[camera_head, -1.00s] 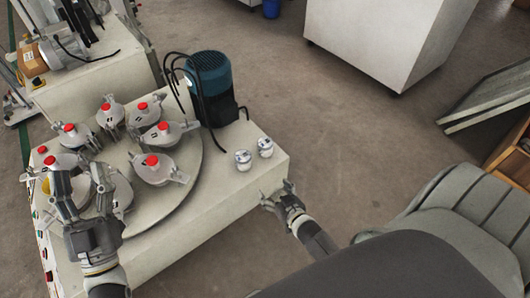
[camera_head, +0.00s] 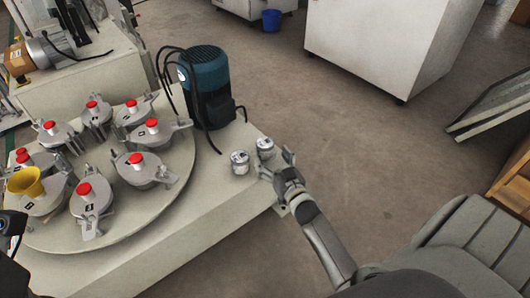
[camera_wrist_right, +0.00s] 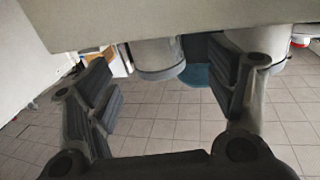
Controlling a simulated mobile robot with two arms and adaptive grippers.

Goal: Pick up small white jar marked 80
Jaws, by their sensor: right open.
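Two small white jars with greyish tops stand at the table's right end. The nearer jar (camera_head: 240,162) is left of my right gripper (camera_head: 277,164); the farther jar (camera_head: 265,147) is close to its fingers. No number is readable on either. In the right wrist view, my right gripper (camera_wrist_right: 170,65) is open and empty, with one white jar (camera_wrist_right: 157,57) between its fingers in the picture. Another white jar (camera_wrist_right: 273,63) is partly behind the right-hand finger. Contact with a jar cannot be told. Only a dark part of my left arm shows at the left edge; its fingers are hidden.
A blue motor (camera_head: 207,85) with black cables stands behind the jars. A round turntable (camera_head: 150,205) carries several grey lidded vessels with red knobs and a yellow funnel (camera_head: 25,182). A white cabinet (camera_head: 390,45) stands beyond.

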